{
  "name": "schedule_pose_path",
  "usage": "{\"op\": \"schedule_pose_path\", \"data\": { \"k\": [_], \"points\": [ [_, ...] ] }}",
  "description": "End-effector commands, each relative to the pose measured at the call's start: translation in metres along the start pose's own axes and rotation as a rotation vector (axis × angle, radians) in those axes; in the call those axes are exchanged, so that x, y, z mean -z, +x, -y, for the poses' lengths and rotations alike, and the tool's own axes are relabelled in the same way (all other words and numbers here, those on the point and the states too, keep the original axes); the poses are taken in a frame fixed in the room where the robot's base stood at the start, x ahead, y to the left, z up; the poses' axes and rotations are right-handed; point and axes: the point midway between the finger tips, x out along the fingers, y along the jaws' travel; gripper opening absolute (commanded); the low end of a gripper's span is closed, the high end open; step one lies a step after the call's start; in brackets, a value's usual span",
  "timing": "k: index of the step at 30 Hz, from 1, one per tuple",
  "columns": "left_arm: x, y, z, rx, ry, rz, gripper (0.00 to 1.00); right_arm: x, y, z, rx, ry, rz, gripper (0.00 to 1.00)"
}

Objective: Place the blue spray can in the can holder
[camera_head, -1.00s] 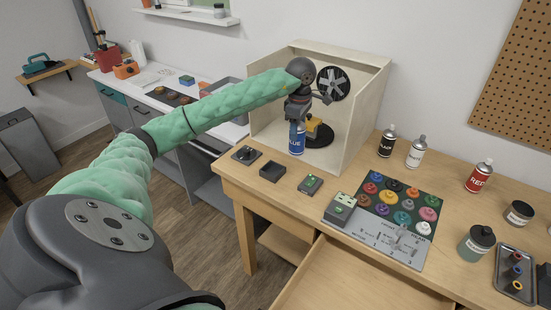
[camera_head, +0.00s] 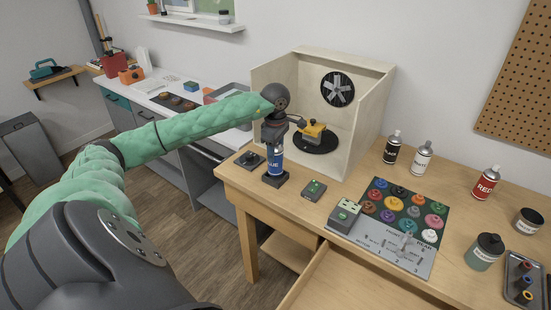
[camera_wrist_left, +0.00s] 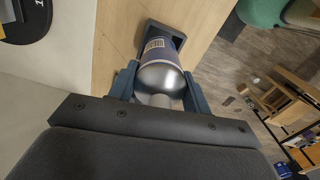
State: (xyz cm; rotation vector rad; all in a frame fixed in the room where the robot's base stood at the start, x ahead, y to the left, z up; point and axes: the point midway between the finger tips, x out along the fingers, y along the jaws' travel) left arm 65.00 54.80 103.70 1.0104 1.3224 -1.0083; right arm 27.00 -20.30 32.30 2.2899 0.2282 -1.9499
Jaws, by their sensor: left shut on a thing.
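The blue spray can (camera_head: 275,162) is upright in my left gripper (camera_head: 274,146), near the front left of the wooden table. The gripper is shut on its upper part. The can holder (camera_head: 275,180), a small dark square block, is directly below the can. In the left wrist view the can (camera_wrist_left: 160,50) is between the two fingers (camera_wrist_left: 161,84), and its far end overlaps the dark holder (camera_wrist_left: 178,32). I cannot tell whether the can's base is inside the holder or just above it. My right gripper is not in view.
A wooden spray booth (camera_head: 366,112) with a fan and a yellow model (camera_head: 313,131) on a black turntable stands behind. Black (camera_head: 393,148), white (camera_head: 421,159) and red (camera_head: 485,184) cans stand right.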

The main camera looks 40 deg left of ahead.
Motion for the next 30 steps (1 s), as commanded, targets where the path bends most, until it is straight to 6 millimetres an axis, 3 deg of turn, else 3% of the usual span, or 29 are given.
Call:
{"op": "schedule_pose_path", "data": {
  "k": [6, 21, 22, 24, 30],
  "points": [
    [-0.001, 0.029, 0.001, 0.002, 0.000, 0.000, 0.21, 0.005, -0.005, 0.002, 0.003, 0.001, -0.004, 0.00],
    [0.000, 0.033, 0.000, 0.000, 0.000, -0.001, 0.21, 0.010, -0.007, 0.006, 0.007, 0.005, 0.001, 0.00],
    [0.000, 0.033, 0.000, 0.001, 0.000, -0.001, 0.54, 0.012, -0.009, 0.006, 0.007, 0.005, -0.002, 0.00],
    [0.000, 0.033, 0.000, 0.001, 0.000, -0.001, 0.68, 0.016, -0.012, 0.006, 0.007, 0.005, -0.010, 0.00],
    [0.000, 0.033, 0.000, 0.001, 0.000, -0.001, 0.70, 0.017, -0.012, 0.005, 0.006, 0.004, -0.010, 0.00]
  ]
}}
